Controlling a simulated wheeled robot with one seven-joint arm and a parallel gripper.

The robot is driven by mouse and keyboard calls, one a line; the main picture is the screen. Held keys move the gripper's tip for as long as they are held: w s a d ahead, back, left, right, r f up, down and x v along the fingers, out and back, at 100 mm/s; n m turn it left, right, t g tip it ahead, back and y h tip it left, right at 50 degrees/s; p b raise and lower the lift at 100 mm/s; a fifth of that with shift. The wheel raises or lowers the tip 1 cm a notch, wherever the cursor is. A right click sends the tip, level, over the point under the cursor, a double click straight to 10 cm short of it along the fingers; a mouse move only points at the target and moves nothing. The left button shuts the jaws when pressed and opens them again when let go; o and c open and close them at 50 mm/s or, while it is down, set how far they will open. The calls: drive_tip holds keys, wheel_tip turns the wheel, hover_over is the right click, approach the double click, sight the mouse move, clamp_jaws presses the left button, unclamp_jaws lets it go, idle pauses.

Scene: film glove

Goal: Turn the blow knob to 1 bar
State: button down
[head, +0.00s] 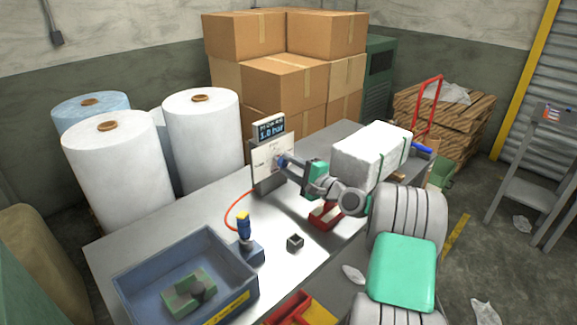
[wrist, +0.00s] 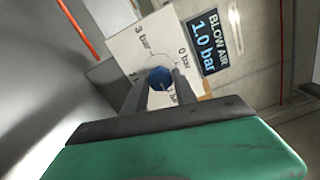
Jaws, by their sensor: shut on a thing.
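The blow knob (wrist: 160,78) is a blue round knob on a white panel (wrist: 125,48), with "0 bar" and "3 bar" marks around it in the wrist view. My gripper (wrist: 161,83) is shut on the knob, with one dark finger at each side of it. The display (wrist: 205,42) beside the panel reads "BLOW AIR 1.0 bar". In the head view, the panel (head: 265,168) stands upright on the bench, the display (head: 270,130) sits on top and also reads 1.0 bar, and my gripper (head: 285,162) reaches the panel's face. Part of the dial marking is hidden behind the fingers.
A blue tray (head: 135,290) holding a green part stands at the bench's near left. A blue-and-yellow nozzle (head: 243,228) with an orange hose and a small dark block (head: 295,242) are on the bench. A white wrapped block (head: 370,150) lies behind my arm.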

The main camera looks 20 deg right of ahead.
drive_tip(key=c, duration=1)
unclamp_jaws()
drive_tip(key=b+v, duration=0.1)
drive_tip(key=v, duration=0.6)
drive_tip(key=shift+s+d, duration=0.15)
drive_tip(key=shift+s, duration=0.2)
